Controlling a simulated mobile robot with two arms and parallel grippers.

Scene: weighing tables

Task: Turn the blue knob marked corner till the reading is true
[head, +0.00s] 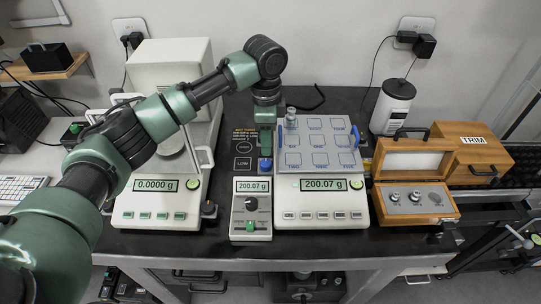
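A blue knob (265,165) shows just below my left gripper (265,145), beside a black label panel (243,150) whose small text I cannot read. My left arm reaches over from the left and its hand points down there. Whether the fingers touch the knob, or are open or shut, is too small to tell. The right balance (322,205) reads 200.07 g on its display (323,184). A small metal weight (291,117) stands at the far left corner of its gridded plate (318,163). My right gripper is not in view.
A small console (251,218) with a black knob also reads 200.07 g. The left balance (155,208) reads 0.0000 g. An open wooden weight box (405,217) and a box labelled TRIM (473,140) stand at the right. A white canister (393,108) stands behind.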

